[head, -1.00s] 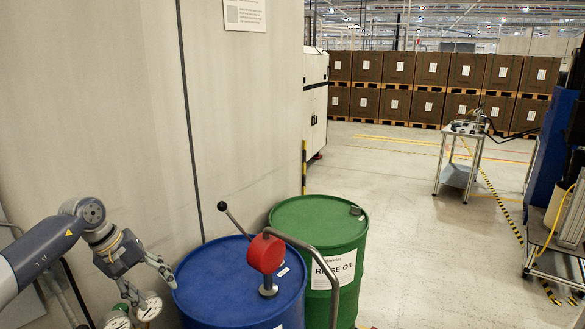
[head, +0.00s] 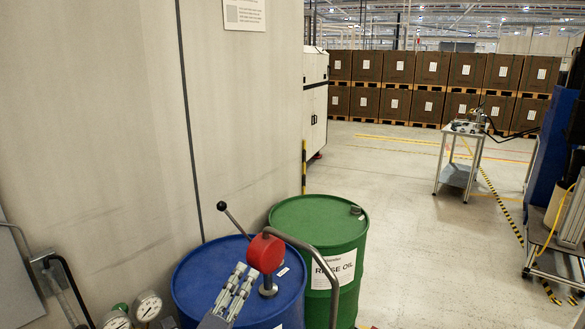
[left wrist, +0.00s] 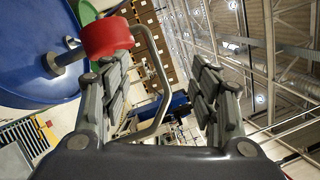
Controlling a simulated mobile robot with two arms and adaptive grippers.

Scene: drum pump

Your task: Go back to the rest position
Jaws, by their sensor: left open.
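My left gripper (head: 236,287) shows at the bottom of the head view, in front of the blue drum (head: 196,280). It is open, and its fingers (left wrist: 160,100) stand apart in the left wrist view with nothing clamped between them. A red pump head (head: 266,254) with a dark lever (head: 234,220) and a grey curved spout (head: 331,262) stands on the blue drum. In the left wrist view the red pump head (left wrist: 106,37) and spout (left wrist: 163,85) lie beyond the left finger. My right gripper is not in view.
A green drum (head: 335,219) labelled rinse oil stands behind the blue one. Gauges (head: 148,306) and pipes are at the lower left, by a pale wall (head: 100,130). A small trolley (head: 460,165) stands farther right. The floor (head: 400,230) between is clear.

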